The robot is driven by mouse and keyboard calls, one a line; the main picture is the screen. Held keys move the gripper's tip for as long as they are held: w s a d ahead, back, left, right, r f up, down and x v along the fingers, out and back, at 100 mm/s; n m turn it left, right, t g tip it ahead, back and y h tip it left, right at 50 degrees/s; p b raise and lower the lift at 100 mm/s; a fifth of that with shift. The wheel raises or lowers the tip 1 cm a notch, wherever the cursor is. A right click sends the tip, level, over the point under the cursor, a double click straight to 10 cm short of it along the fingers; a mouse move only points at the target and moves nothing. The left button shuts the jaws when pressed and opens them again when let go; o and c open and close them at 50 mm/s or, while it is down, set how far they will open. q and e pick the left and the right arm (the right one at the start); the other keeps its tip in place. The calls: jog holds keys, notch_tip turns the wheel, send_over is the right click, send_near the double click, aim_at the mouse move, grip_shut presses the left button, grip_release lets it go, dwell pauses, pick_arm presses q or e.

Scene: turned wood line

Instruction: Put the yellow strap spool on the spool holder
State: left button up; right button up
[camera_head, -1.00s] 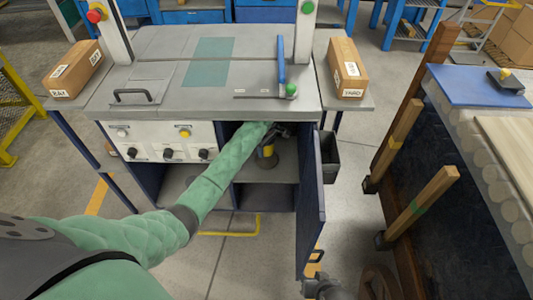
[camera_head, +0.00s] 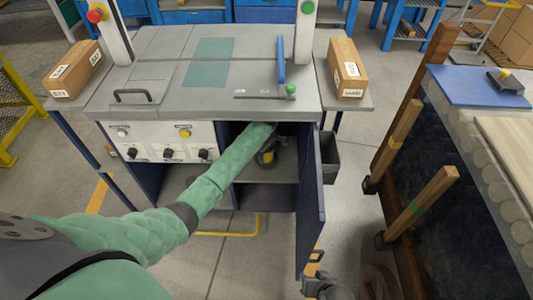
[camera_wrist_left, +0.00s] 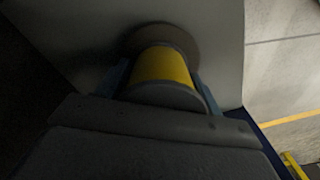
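The yellow strap spool (camera_head: 268,156) is in the open right-hand bay of the grey machine cabinet, partly hidden by my left forearm. In the left wrist view the spool's yellow core (camera_wrist_left: 162,66) shows between a dark round disc on the far side and a grey flange on the near side. My left gripper (camera_wrist_left: 160,72) has a blue finger close against each side of the yellow core and looks shut on it. My right gripper (camera_head: 326,287) is low, near the cabinet door's handle; its fingers are unclear. I cannot make out the spool holder.
The dark blue cabinet door (camera_head: 310,205) stands open to the right of the bay. A shelf (camera_head: 265,172) divides the bay. A dark bin (camera_head: 330,160) hangs beyond the door. Cardboard boxes (camera_head: 347,68) stand on side tables. A roller line with wooden posts (camera_head: 420,205) is at right.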

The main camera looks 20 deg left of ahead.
pick_arm(q)
jog(key=o, duration=0.3)
jog(key=shift+r, duration=0.1)
notch_tip(320, 180, up, 8)
jog(key=shift+f, duration=0.15)
dwell(0.3)
dwell(0.4)
